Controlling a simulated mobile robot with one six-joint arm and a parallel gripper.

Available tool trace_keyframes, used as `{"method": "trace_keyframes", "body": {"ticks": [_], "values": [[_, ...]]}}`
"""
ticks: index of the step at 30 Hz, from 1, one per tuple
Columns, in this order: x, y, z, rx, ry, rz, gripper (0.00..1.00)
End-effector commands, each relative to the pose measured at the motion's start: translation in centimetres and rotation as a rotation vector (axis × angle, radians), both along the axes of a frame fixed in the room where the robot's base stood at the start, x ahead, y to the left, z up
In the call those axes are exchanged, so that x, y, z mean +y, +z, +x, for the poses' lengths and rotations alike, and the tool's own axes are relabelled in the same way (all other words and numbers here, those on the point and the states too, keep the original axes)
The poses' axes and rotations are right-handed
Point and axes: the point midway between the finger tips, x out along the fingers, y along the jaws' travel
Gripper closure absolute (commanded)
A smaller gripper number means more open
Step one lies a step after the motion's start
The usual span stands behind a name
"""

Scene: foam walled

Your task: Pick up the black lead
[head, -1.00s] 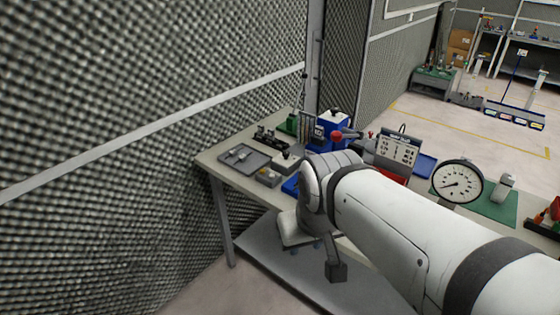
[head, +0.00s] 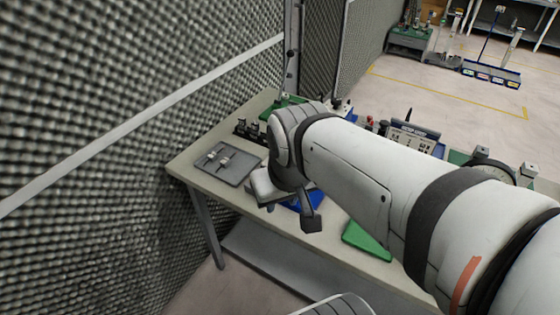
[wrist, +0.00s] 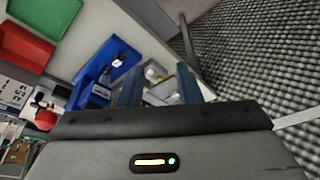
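I cannot pick out the black lead for certain in any view. My gripper (wrist: 158,84) shows in the wrist view with its two dark blue fingers apart and nothing visibly held. A small grey-white device (wrist: 154,70) shows beyond and between the fingers. A blue tray (wrist: 92,72) with small items in it lies left of the fingers. In the head view my arm reaches over the bench (head: 190,164), and my wrist hides part of the bench top, including much of the blue tray (head: 306,201).
A grey tray (head: 228,174) with small metal parts lies at the bench's left end, near the foam wall (head: 90,110). A green tray (head: 368,241) lies at the front edge. A panel instrument (head: 412,137) and a dial gauge stand to the right, the gauge partly behind my arm.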

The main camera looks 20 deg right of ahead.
Motion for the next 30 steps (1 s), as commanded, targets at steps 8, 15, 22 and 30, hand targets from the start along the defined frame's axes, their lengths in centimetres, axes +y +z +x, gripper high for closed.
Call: {"method": "trace_keyframes", "body": {"ticks": [8, 15, 22, 30], "values": [[-2.4, -3.7, 3.9, 0.007, -0.190, -0.011, 0.69], [-8.1, -11.1, 12.8, -0.021, -0.584, -0.030, 0.69], [-12.7, -16.2, 18.5, -0.068, -0.848, -0.036, 0.69], [-14.5, -18.4, 20.2, -0.083, -0.922, -0.037, 0.69]]}}
